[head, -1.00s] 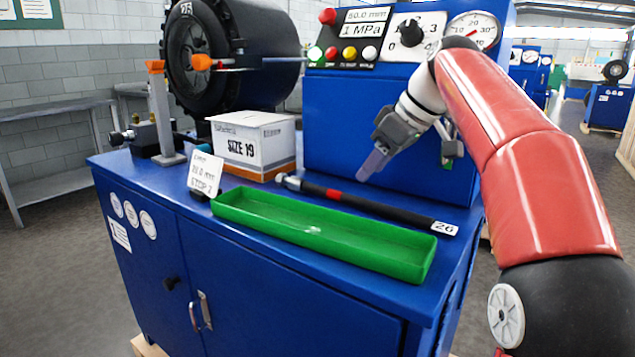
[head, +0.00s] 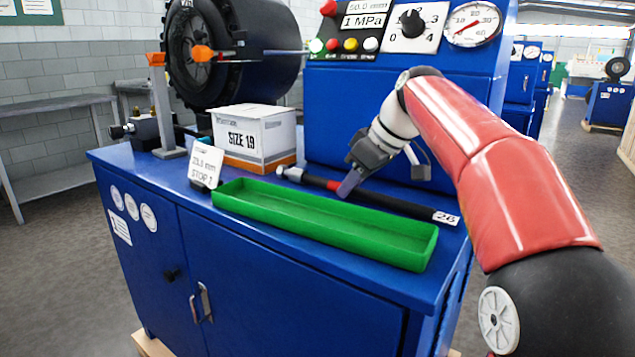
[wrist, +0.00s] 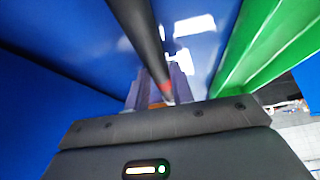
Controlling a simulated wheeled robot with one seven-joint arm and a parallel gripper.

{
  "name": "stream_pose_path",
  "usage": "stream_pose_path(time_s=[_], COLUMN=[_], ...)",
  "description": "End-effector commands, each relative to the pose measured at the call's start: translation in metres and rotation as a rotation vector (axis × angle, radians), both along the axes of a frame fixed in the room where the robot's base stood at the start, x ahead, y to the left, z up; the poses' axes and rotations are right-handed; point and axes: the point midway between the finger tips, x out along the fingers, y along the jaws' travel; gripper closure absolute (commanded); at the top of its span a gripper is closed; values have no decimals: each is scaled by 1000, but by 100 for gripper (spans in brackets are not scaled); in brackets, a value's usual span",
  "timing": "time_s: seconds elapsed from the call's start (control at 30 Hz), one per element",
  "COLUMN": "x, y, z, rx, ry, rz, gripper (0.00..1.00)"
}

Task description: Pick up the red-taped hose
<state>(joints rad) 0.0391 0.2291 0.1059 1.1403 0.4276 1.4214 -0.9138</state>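The black hose (head: 390,203) with a red tape band lies on the blue bench top behind the green tray. It has a metal fitting at its left end and a "26" tag at its right end. My gripper (head: 347,188) is low over the hose, just right of the red band, and its fingers hide part of the hose. In the wrist view the hose (wrist: 140,35) runs lengthwise down to my gripper (wrist: 160,85), with the red band between the two fingers. The fingers look apart, one on each side; I see no clear grip.
The long green tray (head: 320,243) is empty, close in front of the hose. A "SIZE 19" box (head: 255,138) and a "STOP" card (head: 205,165) stand to the left. The blue machine front (head: 330,125) with its control panel rises behind.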

Motion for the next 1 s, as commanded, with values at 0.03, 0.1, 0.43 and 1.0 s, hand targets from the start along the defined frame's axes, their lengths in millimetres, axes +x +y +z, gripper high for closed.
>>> stream_pose_path(time_s=[0.03, 0.1, 0.43, 1.0], x=[0, 0, 0, 2], y=[0, 0, 0, 0], z=[0, 0, 1, 62], rx=[0, 0, 1, 1], ry=[0, 0, -2, -6], rz=[0, 0, 0, 1], gripper=[83, 92, 100, 100])
